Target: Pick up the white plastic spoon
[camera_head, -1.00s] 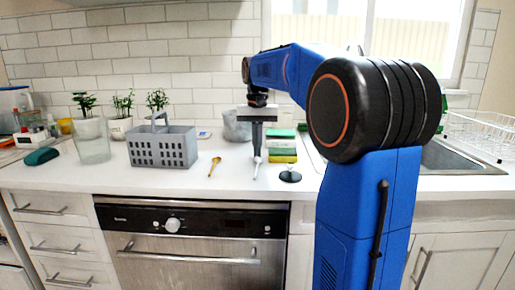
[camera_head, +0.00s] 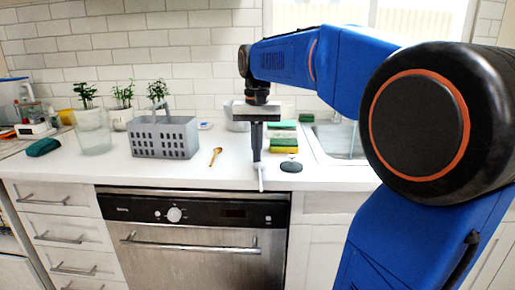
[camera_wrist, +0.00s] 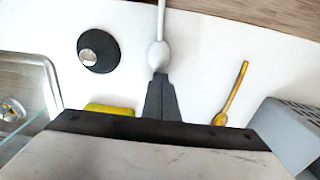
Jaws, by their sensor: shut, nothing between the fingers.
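The white plastic spoon (camera_head: 262,179) lies on the white countertop close to its front edge, handle toward the edge. In the wrist view its bowl (camera_wrist: 158,56) is right at my fingertips and its handle runs up out of the frame. My gripper (camera_head: 257,160) points down over the counter at the bowl end of the spoon. In the wrist view its fingers (camera_wrist: 160,80) are together with nothing between them. Whether the tips touch the bowl I cannot tell.
A golden spoon (camera_head: 215,156) lies left of my gripper, before a grey basket (camera_head: 165,139). A black round stopper (camera_head: 291,166) and stacked sponges (camera_head: 283,141) are to the right, beside the sink (camera_head: 340,140). The oven (camera_head: 190,250) is below the counter.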

